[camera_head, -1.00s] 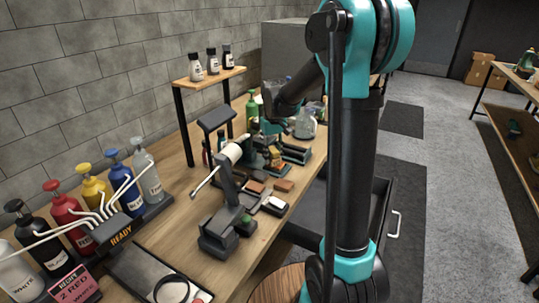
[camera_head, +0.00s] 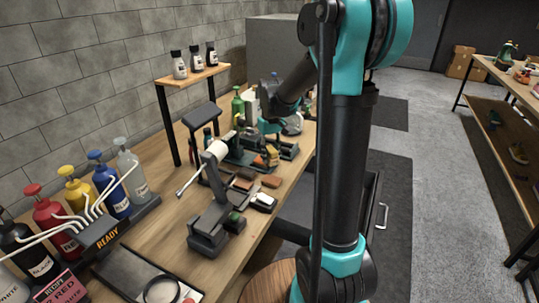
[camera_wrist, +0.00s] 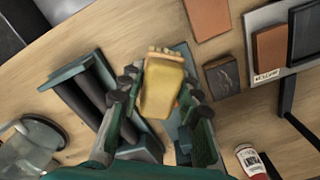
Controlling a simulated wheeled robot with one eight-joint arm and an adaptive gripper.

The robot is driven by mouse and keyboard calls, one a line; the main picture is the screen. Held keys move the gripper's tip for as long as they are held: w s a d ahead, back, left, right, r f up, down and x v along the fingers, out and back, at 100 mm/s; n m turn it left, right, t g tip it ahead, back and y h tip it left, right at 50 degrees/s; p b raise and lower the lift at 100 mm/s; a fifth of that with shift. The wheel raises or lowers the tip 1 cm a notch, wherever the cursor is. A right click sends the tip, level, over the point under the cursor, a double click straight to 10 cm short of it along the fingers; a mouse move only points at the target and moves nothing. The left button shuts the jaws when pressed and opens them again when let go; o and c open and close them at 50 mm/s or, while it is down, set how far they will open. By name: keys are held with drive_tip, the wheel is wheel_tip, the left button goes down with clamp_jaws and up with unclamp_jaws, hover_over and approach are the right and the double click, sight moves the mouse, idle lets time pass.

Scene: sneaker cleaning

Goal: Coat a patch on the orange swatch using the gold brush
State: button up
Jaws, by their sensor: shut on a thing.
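My gripper (camera_wrist: 160,100) is shut on the gold brush (camera_wrist: 163,88), a yellow block with a pale bristled edge pointing up in the wrist view. In the head view my gripper (camera_head: 268,126) is over the far part of the bench, small and partly hidden. Two orange-brown swatches show in the wrist view: a loose one (camera_wrist: 207,17) at the top, and one (camera_wrist: 270,48) on a grey labelled plate. I cannot tell which is the orange swatch. Both are apart from the brush.
A dark block (camera_wrist: 222,76) lies right of the brush. A green rack with dark rollers (camera_wrist: 88,95) stands left, near a glass jar (camera_wrist: 30,145). In the head view, several dye bottles (camera_head: 108,185) and a lamp-like stand (camera_head: 212,228) occupy the bench's near part.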

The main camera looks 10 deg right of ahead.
drive_tip(key=shift+r, duration=3)
drive_tip(key=shift+r, duration=1.5)
drive_tip(key=shift+f, duration=0.15)
drive_tip(key=shift+f, duration=3.5)
drive_tip(key=shift+f, duration=1)
drive_tip(key=shift+w+a+r, duration=0.1)
drive_tip(key=shift+w+a, duration=0.55)
drive_tip(key=shift+a, duration=0.25)
drive_tip(key=shift+w+a, duration=0.65)
drive_tip(key=shift+a, duration=0.2)
drive_tip(key=shift+w+a+r, duration=0.1)
drive_tip(key=shift+w+a, duration=0.55)
drive_tip(key=shift+a, duration=0.25)
